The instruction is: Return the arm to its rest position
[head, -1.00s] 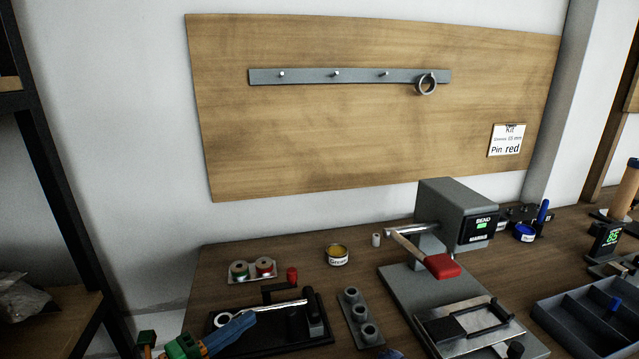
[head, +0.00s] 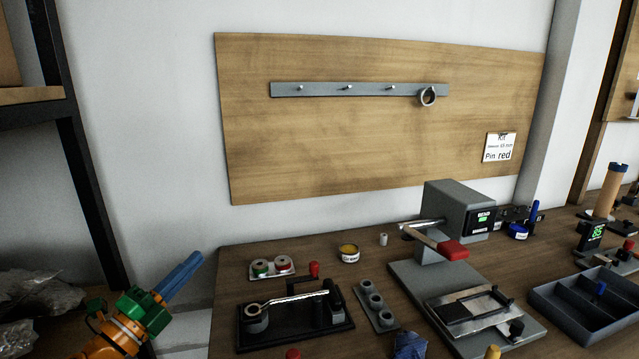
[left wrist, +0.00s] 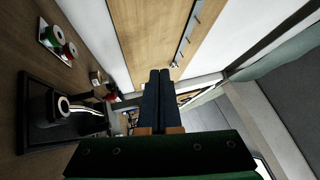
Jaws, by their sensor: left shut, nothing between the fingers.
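My left gripper (head: 183,272) is at the lower left of the head view, with blue fingers, a green body and an orange wrist. It is shut and empty. It is raised in front of the wall, left of the table's left edge and clear of the things on the table. In the left wrist view its two dark fingers (left wrist: 160,95) lie together with nothing between them. My right gripper does not show clearly enough to identify in the head view.
A black fixture (head: 292,322) with a metal lever stands at the table's front left. Two spools lie on a white tray (head: 272,268) behind it. A grey press (head: 455,210) and a compartment tray (head: 575,318) are to the right. A dark shelf frame (head: 85,190) stands left of my gripper.

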